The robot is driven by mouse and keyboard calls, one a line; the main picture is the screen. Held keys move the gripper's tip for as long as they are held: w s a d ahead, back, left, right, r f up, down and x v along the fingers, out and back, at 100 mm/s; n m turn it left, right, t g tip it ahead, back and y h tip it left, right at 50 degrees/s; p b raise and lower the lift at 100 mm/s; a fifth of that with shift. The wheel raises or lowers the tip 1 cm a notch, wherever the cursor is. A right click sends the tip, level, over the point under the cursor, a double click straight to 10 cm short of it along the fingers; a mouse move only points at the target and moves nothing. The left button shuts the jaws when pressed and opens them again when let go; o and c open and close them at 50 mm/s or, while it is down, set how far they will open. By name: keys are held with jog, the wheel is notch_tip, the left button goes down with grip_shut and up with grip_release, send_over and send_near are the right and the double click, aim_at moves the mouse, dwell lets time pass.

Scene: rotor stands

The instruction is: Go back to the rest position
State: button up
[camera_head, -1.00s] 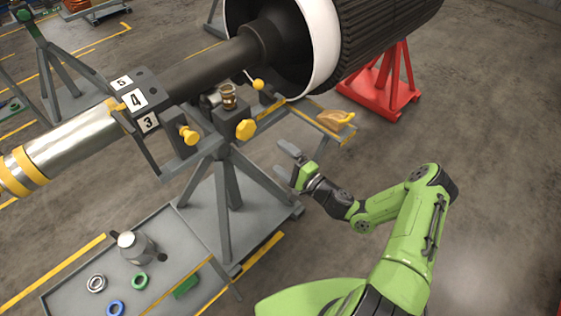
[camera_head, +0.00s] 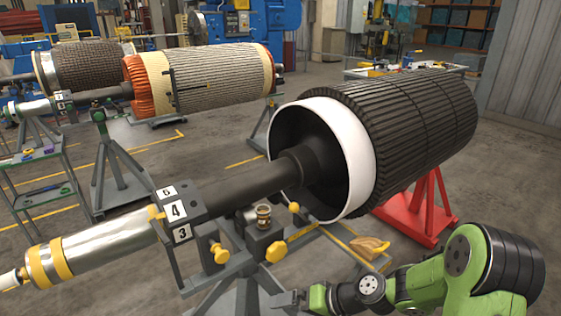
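My green and black arm rises from the bottom right corner. My gripper (camera_head: 288,299) is small and low at the bottom edge, left of the arm's wrist. Its fingers look apart with nothing between them, though they are partly cut off by the edge. It is beside the grey stand (camera_head: 240,262) that bears the near rotor's shaft (camera_head: 245,190). I cannot tell its exact distance from the stand.
The large black-ribbed rotor (camera_head: 410,125) with a white ring lies above my arm, over a red stand (camera_head: 428,215). A yellow-brown object (camera_head: 369,247) lies on a low surface behind my gripper. More rotors (camera_head: 210,82) stand at the back left. Floor at right is clear.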

jog(key=s+d+r+t+h, duration=0.1)
jog(key=s+d+r+h, duration=0.4)
jog(key=s+r, duration=0.3)
jog(key=s+d+r+t+h, duration=0.1)
jog(key=s+d+r+h, duration=0.3)
jog(key=s, duration=0.9)
notch_tip(320, 180, up, 6)
jog(key=d, duration=0.3)
jog(key=shift+f+h, duration=0.25)
jog(key=shift+h, duration=0.15)
jog(key=shift+a, duration=0.1)
jog(key=shift+c, duration=0.5)
